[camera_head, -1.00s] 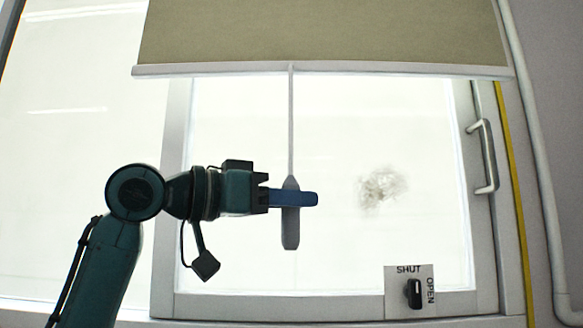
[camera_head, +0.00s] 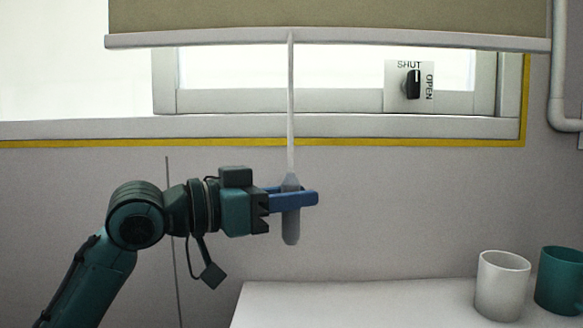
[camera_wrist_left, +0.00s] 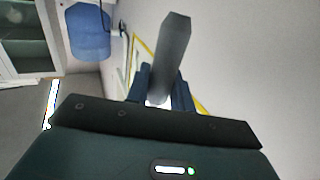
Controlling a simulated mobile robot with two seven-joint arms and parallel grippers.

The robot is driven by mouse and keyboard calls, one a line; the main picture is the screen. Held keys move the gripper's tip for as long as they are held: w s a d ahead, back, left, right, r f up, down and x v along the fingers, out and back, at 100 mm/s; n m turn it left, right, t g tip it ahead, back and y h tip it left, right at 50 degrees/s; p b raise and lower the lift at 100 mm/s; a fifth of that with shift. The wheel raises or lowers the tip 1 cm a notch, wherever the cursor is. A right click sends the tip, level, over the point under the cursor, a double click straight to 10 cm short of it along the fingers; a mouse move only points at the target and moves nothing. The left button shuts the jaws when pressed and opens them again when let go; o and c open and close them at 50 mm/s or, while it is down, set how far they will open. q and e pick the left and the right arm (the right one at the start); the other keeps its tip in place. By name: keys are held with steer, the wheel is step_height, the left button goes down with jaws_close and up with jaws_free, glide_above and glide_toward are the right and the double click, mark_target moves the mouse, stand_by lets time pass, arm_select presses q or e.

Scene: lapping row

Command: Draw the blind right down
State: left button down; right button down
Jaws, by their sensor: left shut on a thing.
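The olive blind (camera_head: 330,16) hangs over the window in the head view, with a pale bottom bar (camera_head: 200,40). The bar is a little above the window's lower frame, and a strip of bright glass shows beneath it. A thin pull cord (camera_head: 290,110) hangs from the middle of the bar to a grey tapered handle (camera_head: 291,228). My left gripper (camera_head: 296,198) is shut around this handle below the sill. The handle (camera_wrist_left: 172,50) also shows between the fingers in the left wrist view. My right gripper is not in view.
A switch plate marked SHUT and OPEN (camera_head: 398,95) is on the window frame, right of the cord. A white mug (camera_head: 502,288) and a teal mug (camera_head: 560,282) stand on a pale surface (camera_head: 340,305) at lower right. A pipe (camera_head: 561,70) runs at far right.

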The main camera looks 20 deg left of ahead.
arm_select(q)
steer(key=shift+f, duration=1.25)
steer(key=c, duration=1.2)
jaws_free()
steer(key=shift+c, duration=0.2)
steer(key=shift+s+a, duration=0.1)
steer(key=v, duration=0.7)
steer(key=shift+s+a+r, duration=0.1)
